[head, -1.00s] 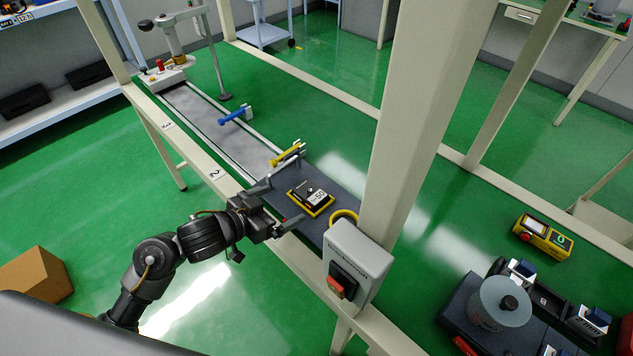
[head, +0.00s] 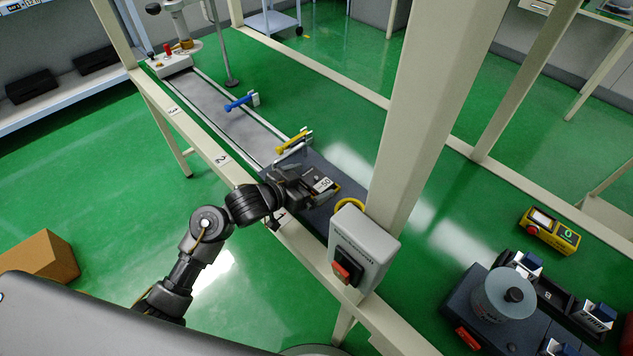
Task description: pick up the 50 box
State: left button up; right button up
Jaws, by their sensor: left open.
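The 50 box (head: 323,184) is small, black and yellow with a white "50" label. It lies on the dark section of the narrow track (head: 348,178) in the head view. My left gripper (head: 312,181) reaches in from the left and is open at the box. Its fingers overlap the near part of the box and hide it, so I cannot tell whether they touch it. The label and the far edge still show. My right gripper is not in view.
A cream post (head: 420,110) and a grey switch box (head: 360,248) with a red button stand right of the gripper. Yellow (head: 292,141) and blue (head: 240,102) clamps sit farther along the track. A cream frame rail (head: 225,163) runs along its near side.

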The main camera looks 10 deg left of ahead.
pick_arm(q)
jog(key=shift+x, duration=0.8)
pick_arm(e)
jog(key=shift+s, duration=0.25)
pick_arm(q)
jog(key=shift+c, duration=0.3)
jog(key=c, duration=1)
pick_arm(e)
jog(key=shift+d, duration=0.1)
pick_arm(q)
jog(key=shift+r, duration=0.15)
